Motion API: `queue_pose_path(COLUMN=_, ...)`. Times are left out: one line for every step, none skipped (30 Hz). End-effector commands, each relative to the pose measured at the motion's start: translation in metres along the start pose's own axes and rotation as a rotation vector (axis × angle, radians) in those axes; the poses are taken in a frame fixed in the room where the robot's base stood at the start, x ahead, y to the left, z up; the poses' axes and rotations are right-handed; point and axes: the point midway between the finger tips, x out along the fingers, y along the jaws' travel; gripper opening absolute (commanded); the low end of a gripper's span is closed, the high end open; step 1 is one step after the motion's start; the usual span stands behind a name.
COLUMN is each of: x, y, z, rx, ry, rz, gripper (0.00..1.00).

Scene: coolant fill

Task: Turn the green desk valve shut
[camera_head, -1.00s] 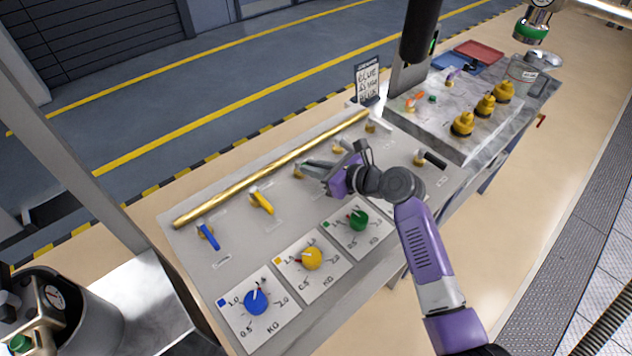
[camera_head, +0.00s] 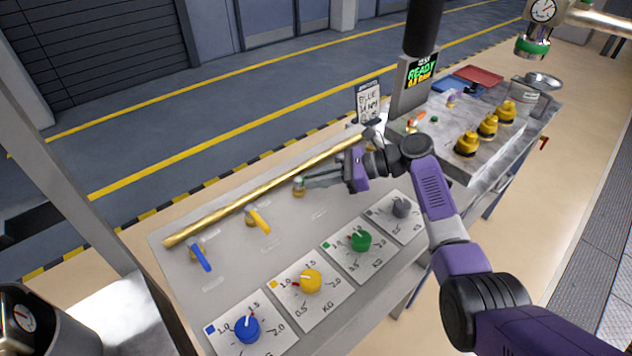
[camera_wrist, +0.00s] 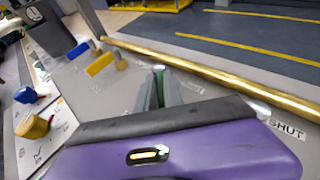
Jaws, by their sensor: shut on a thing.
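The green desk valve stands on the grey desk panel by the brass pipe. Its brass body (camera_head: 299,187) shows in the head view, and a small green part of its handle (camera_wrist: 158,69) shows between the fingertips in the wrist view. My gripper (camera_head: 308,180) is shut on this handle, reaching in from the right. The fingers hide most of the handle, so its exact angle is hard to tell. A label reading SHUT (camera_wrist: 287,130) lies on the panel at the right of the wrist view.
The brass pipe (camera_head: 262,192) runs along the panel's far edge, close to the fingers. The yellow valve handle (camera_head: 259,221) and blue valve handle (camera_head: 201,257) stand to the left. Dials, including a green dial (camera_head: 361,240), line the near side. A small sign (camera_head: 369,103) stands behind.

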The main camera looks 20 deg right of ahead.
Motion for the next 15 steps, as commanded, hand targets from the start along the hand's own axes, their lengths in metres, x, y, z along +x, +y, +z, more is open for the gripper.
queue_pose_path(x=0.0007, y=0.0009, z=-0.0015, rx=0.0, ry=0.003, rz=0.009, gripper=0.0)
queue_pose_path(x=0.0008, y=0.001, z=-0.0016, rx=-0.001, ry=0.003, rz=0.011, gripper=0.0)
queue_pose_path(x=0.0008, y=0.0011, z=-0.0016, rx=-0.002, ry=0.003, rz=0.013, gripper=0.0)
queue_pose_path(x=0.0008, y=0.0012, z=-0.0016, rx=-0.002, ry=0.003, rz=0.014, gripper=0.0)
queue_pose_path(x=0.0008, y=0.0013, z=-0.0017, rx=-0.002, ry=0.003, rz=0.014, gripper=0.0)
queue_pose_path(x=0.0008, y=0.0013, z=-0.0017, rx=-0.002, ry=0.004, rz=0.015, gripper=0.0)
queue_pose_path(x=0.0008, y=0.0013, z=-0.0017, rx=-0.002, ry=0.004, rz=0.015, gripper=0.0)
queue_pose_path(x=0.0008, y=0.0014, z=-0.0018, rx=-0.002, ry=0.004, rz=0.015, gripper=0.0)
queue_pose_path(x=0.0009, y=0.0014, z=-0.0019, rx=-0.002, ry=0.004, rz=0.014, gripper=0.0)
queue_pose_path(x=0.0009, y=0.0014, z=-0.0019, rx=-0.002, ry=0.004, rz=0.014, gripper=0.0)
queue_pose_path(x=0.0009, y=0.0014, z=-0.0019, rx=-0.002, ry=0.004, rz=0.014, gripper=0.0)
queue_pose_path(x=0.001, y=0.0014, z=-0.002, rx=-0.002, ry=0.004, rz=0.014, gripper=0.0)
queue_pose_path(x=0.001, y=0.0014, z=-0.0021, rx=-0.002, ry=0.005, rz=0.014, gripper=0.0)
queue_pose_path(x=0.001, y=0.0014, z=-0.0021, rx=-0.002, ry=0.005, rz=0.014, gripper=0.14)
queue_pose_path(x=0.001, y=0.0013, z=-0.0021, rx=-0.002, ry=0.005, rz=0.014, gripper=0.22)
